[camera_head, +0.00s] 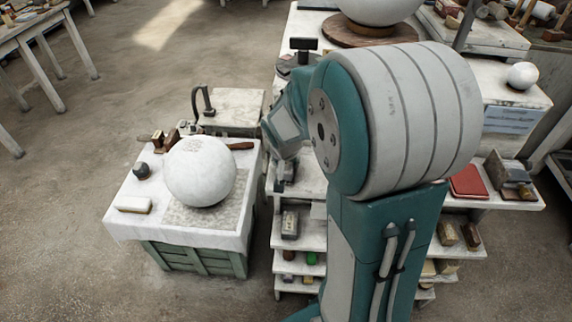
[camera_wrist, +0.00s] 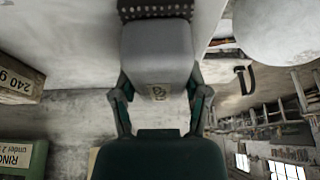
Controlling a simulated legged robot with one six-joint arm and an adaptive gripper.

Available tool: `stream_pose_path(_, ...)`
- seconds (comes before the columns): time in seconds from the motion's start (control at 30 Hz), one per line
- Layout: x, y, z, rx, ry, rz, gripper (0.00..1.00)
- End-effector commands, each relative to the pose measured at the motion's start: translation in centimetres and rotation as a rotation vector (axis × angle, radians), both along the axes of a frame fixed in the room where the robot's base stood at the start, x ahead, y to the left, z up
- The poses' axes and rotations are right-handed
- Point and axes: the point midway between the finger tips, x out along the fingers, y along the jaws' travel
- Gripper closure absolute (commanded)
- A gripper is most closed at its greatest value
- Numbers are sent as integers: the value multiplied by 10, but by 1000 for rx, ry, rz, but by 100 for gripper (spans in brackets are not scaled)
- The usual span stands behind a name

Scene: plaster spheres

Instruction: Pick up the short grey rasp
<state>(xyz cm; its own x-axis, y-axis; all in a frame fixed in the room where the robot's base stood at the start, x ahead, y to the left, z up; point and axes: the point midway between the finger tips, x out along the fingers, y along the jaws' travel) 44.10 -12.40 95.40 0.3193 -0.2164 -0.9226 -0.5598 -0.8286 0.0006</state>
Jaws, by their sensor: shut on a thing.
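My gripper (camera_wrist: 158,80) shows in the wrist view, its two fingers shut on the sides of a short grey block, which I take as the short grey rasp (camera_wrist: 157,52). The rasp has a plain pale grey body with a small yellowish mark on its near side. A dark, studded face (camera_wrist: 155,9) shows at its far end, cut by the top of the picture. In the head view my own arm fills the middle and right, and I cannot make out the rasp or the fingers there.
A cloth-covered crate (camera_head: 125,222) at left bears a large white sphere (camera_head: 200,171), a dark ball (camera_head: 141,170) and a pale block (camera_head: 133,204). Shelves with boxes and a red book (camera_head: 468,182) stand behind my arm. Labelled boxes (camera_wrist: 22,82) line the wrist view's left edge.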

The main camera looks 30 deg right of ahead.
Motion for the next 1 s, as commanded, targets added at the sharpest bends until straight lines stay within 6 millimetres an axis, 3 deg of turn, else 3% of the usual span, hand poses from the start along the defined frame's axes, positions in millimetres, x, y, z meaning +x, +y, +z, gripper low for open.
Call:
stream_pose_path(0.23, 0, 0, 6, 0, 1, -1, 100)
stream_pose_path(0.4, -1, -1, 36, -1, -4, -1, 100)
stream_pose_path(0.7, -54, -23, 97, -1, -5, -7, 100)
stream_pose_path(1.0, -113, -46, 122, -2, -2, -6, 100)
